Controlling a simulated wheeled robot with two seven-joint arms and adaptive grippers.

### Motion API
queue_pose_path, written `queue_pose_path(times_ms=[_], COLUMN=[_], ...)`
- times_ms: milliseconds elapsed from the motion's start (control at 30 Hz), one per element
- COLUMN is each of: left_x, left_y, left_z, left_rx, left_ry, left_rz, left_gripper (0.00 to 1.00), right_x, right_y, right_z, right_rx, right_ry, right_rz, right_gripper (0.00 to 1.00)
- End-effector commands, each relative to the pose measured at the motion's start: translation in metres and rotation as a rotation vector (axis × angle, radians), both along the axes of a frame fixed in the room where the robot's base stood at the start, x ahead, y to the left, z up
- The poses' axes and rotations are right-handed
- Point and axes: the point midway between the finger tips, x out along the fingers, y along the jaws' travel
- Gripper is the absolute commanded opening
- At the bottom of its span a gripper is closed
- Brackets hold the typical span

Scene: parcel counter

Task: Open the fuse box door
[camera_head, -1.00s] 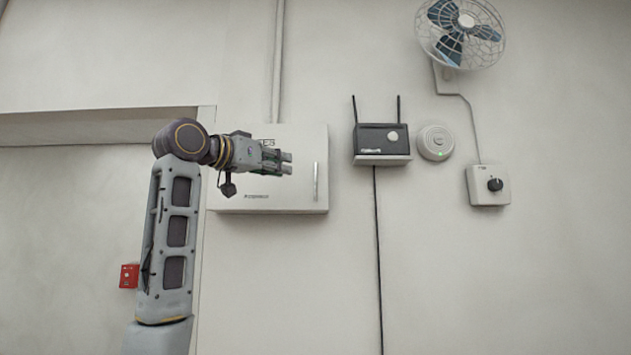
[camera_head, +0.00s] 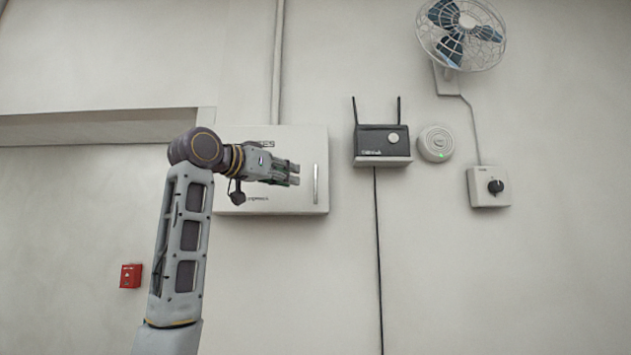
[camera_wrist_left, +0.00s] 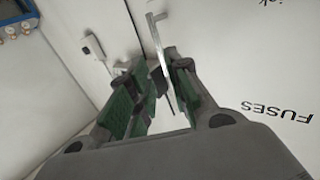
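The white fuse box (camera_head: 300,145) hangs on the wall with its door shut. Its upright pale bar handle (camera_head: 316,183) is near the door's right edge. My left gripper (camera_head: 293,174) is in front of the door, just left of the handle in the head view, and its arm hides part of the box's left side. In the left wrist view the fingers (camera_wrist_left: 155,80) are apart, with the handle (camera_wrist_left: 157,50) showing between them; I cannot tell whether they touch it. The door face (camera_wrist_left: 250,60) with FUSES lettering fills the right there. My right gripper is not in view.
Right of the box are a black router (camera_head: 382,145) on a shelf, a round white device (camera_head: 436,143), a knob switch (camera_head: 488,187) and a wall fan (camera_head: 462,35). A red box (camera_head: 130,276) is at lower left. The wall below the fuse box is bare.

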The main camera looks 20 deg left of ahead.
Motion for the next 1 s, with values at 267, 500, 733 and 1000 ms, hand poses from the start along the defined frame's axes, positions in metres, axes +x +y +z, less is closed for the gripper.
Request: queue_pose_path(times_ms=[267,500,733,1000], left_x=[0.034,0.06,0.084,0.101], left_y=[-0.014,-0.026,-0.035,-0.042], left_z=[0.002,0.002,0.002,0.001], left_rx=[0.0,0.0,0.0,0.0], left_ry=[0.002,0.002,0.003,0.002], left_rz=[-0.001,-0.001,-0.001,0.0], left_gripper=[0.19,0.19,0.19,0.19], right_x=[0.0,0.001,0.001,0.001], right_y=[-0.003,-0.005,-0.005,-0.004], right_z=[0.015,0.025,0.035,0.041], right_rx=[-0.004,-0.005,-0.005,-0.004], right_ry=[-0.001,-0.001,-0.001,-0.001], right_rz=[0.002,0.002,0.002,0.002], right_gripper=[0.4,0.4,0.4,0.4])
